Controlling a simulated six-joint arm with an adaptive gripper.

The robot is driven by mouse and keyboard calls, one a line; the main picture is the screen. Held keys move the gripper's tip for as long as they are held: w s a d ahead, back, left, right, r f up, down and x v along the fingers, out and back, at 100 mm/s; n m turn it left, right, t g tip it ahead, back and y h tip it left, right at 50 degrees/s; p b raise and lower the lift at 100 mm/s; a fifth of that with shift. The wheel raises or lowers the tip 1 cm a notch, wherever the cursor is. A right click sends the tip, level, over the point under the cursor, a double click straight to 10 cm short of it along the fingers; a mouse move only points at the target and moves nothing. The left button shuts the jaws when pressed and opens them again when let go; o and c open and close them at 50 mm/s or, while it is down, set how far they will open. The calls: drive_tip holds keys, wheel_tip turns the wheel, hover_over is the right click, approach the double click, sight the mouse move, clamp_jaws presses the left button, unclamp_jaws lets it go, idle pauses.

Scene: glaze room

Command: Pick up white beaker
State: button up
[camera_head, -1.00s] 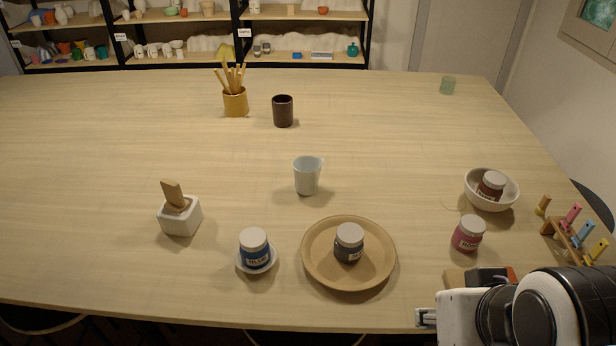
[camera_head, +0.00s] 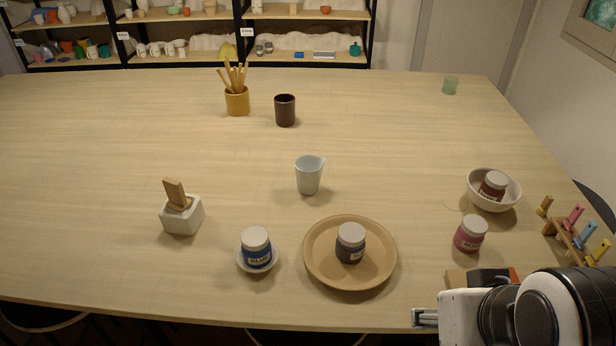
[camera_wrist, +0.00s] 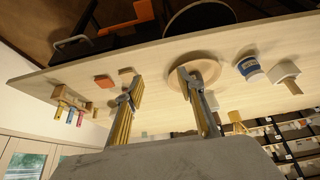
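The white beaker (camera_head: 308,177), pale with a small spout at its upper right, stands upright near the middle of the table in the head view. It looks empty and nothing touches it. I cannot make it out in the wrist view. My gripper (camera_wrist: 160,85) shows in the wrist view with its two fingers well apart and nothing visible between them. My arm is at the lower right of the head view, well away from the beaker.
A tan plate (camera_head: 318,274) with a grey jar (camera_head: 350,244) and a blue jar (camera_head: 256,248) stand in front of the beaker. A dark cup (camera_head: 285,110) and brush pot (camera_head: 237,102) stand behind. A white holder (camera_head: 182,218) is left; a bowl (camera_head: 507,204) and pink jar (camera_head: 470,234) are right.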

drive_tip(key=o, duration=0.6)
